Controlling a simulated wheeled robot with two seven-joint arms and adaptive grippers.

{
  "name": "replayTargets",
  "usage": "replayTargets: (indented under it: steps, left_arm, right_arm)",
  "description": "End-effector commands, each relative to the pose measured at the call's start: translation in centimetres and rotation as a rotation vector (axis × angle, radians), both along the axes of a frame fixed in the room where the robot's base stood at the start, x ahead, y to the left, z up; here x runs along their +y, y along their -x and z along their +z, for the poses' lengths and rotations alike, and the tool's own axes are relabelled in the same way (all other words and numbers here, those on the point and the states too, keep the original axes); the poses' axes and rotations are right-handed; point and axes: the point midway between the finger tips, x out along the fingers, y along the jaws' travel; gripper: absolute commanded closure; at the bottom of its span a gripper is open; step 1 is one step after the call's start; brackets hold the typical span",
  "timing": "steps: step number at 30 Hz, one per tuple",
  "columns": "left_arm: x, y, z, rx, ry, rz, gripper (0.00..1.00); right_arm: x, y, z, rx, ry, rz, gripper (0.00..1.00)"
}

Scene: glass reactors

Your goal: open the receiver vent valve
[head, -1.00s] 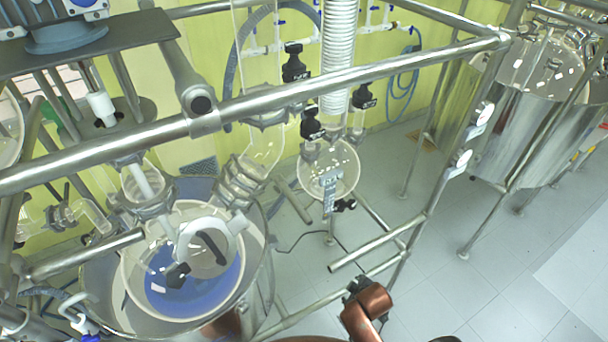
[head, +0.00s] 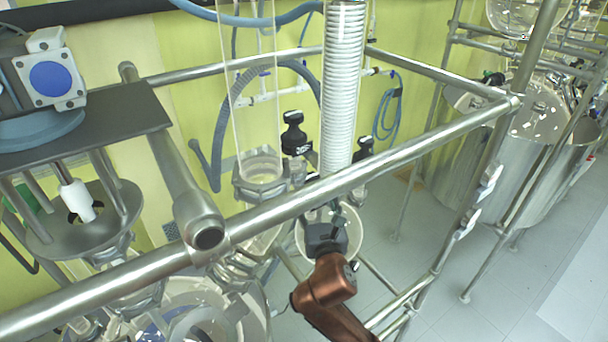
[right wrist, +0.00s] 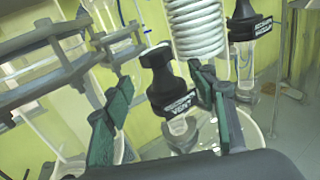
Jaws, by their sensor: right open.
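The receiver vent valve (right wrist: 172,88) has a black knob with white lettering reading "VENT" and stands on a clear glass neck. In the right wrist view it is between the two green-padded fingers of my right gripper (right wrist: 161,84), which is open, with a gap visible on the left side. My left gripper is not in view.
A similar black valve labelled vacuum (right wrist: 250,35) stands to the right, beside the white coil (right wrist: 197,28). A metal rail (head: 300,205) crosses in front. A clamped glass column (right wrist: 95,70) is at left.

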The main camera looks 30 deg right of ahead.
Motion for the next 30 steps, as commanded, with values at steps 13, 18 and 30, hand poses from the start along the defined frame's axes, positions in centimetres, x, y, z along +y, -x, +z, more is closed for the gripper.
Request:
replayTargets:
  steps: [13, 18, 30]
  left_arm:
    - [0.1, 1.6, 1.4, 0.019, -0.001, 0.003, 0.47]
    - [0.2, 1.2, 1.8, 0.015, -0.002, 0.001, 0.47]
    - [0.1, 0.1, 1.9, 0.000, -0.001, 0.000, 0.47]
  right_arm:
    - [-1.4, -5.7, 0.5, 0.002, 0.026, 0.012, 0.47]
    - [-2.1, -7.2, 0.5, 0.000, 0.026, 0.011, 0.47]
    - [-2.4, -7.5, 0.4, 0.000, 0.026, 0.010, 0.51]
